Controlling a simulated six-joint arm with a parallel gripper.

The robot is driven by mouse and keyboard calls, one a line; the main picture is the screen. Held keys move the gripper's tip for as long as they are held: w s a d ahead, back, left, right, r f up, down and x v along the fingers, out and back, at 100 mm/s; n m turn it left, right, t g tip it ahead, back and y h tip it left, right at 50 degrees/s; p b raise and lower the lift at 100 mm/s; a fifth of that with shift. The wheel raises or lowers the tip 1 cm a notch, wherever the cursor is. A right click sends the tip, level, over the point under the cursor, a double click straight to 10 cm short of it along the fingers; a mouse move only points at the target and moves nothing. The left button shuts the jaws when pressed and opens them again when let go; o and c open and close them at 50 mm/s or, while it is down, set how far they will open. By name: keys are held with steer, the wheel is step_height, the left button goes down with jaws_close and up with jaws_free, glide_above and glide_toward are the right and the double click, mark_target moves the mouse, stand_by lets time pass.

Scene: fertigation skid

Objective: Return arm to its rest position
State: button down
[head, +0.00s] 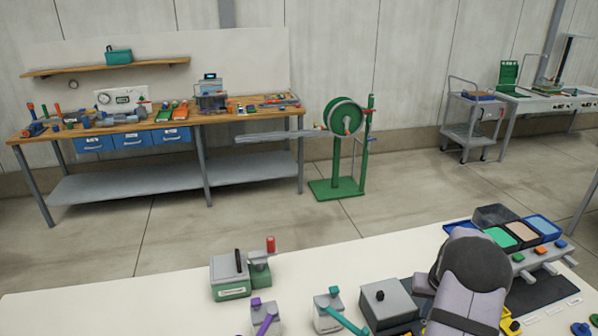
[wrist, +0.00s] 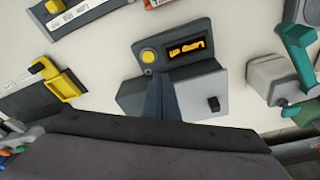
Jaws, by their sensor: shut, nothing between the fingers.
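My gripper (wrist: 158,88) shows in the wrist view as narrow dark fingers, closed together with nothing between them. It is above a grey box (wrist: 205,95) with a black knob on its pale top; I cannot tell whether they touch. Beside the fingers is a dark panel with a yellow button and an amber display (wrist: 187,48). In the head view my arm is at the lower right, and my gripper is hidden there. A grey box with a dark knob (head: 388,298) stands just left of my arm.
The white bench also holds a green-based box with a grey lid (head: 230,275), purple-handled (head: 265,318) and teal-handled (head: 330,310) fittings, and coloured trays (head: 520,232). In the wrist view a teal handle (wrist: 297,50) is at right and a yellow bracket (wrist: 62,82) at left.

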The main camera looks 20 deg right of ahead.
steer(key=a+r+n, duration=0.2)
steer(key=a+r, duration=0.3)
steer(key=a, duration=0.9)
steer(key=s+a+r+n+g, duration=0.1)
steer(key=s+a+r, duration=0.1)
steer(key=s+a, duration=0.6)
steer(key=s+a+r+n+g+y, duration=0.1)
steer(key=s+a+n, duration=0.1)
steer(key=s+a, duration=0.6)
steer(key=a, duration=0.5)
steer(key=shift+s+r+n, duration=0.3)
steer(key=shift+s+r, duration=0.1)
